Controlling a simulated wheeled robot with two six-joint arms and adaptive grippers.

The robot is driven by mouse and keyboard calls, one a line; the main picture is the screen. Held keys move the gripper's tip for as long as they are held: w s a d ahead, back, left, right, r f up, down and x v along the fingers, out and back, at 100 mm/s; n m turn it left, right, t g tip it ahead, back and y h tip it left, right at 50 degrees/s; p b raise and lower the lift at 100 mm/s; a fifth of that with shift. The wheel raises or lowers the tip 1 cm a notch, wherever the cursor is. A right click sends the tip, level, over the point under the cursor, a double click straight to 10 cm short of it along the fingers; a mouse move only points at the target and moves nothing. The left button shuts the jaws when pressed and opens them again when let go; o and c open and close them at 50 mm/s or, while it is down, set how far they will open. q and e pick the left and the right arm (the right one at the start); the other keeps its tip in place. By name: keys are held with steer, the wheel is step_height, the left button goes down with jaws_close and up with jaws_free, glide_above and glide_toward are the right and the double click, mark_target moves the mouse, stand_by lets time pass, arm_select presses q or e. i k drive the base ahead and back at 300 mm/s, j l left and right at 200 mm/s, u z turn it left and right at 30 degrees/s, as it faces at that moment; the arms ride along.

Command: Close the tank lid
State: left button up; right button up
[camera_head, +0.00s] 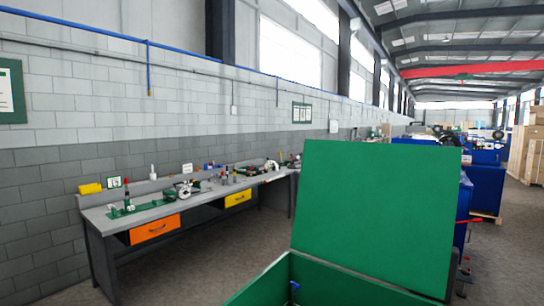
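The green tank (325,283) stands at the bottom of the head view, right of the middle, and its near part is cut off by the frame. Its lid (375,212) is a flat green panel standing up, tilted slightly back, from the tank's far side, so the tank is open. A small blue part (294,286) shows inside the tank at its left. Neither of my grippers is in view.
A long workbench (150,212) with tools, an orange drawer (154,229) and a yellow drawer (238,198) runs along the block wall at the left. Blue machines (485,185) stand behind the lid at the right. Grey floor (215,262) is clear between bench and tank.

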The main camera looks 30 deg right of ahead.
mark_target(386, 212)
steer(key=i+j+u, duration=0.1)
steer(key=u, duration=0.25)
steer(key=i+u, duration=0.2)
steer(key=u, duration=0.15)
steer(key=i+u, duration=0.15)
steer(key=u, duration=0.2)
steer(key=i+z, duration=0.15)
steer(key=i, duration=0.45)
steer(key=i+z, duration=0.1)
steer(key=i, duration=0.5)
steer(key=i+z, duration=0.15)
steer(key=i, duration=0.45)
steer(key=i+j+z, duration=0.15)
steer(key=i, duration=0.4)
steer(key=i+l+z, duration=0.15)
steer(key=i+z, duration=0.15)
steer(key=z, duration=0.15)
steer(key=i+z, duration=0.25)
steer(key=z, duration=0.25)
steer(key=i+z, duration=0.3)
steer(key=z, duration=0.15)
steer(key=i+j+z, duration=0.25)
steer(key=z, duration=0.2)
steer(key=i+l+z, duration=0.2)
steer(key=i+z, duration=0.2)
steer(key=i, duration=0.5)
steer(key=i+z, duration=0.4)
steer(key=i, duration=0.55)
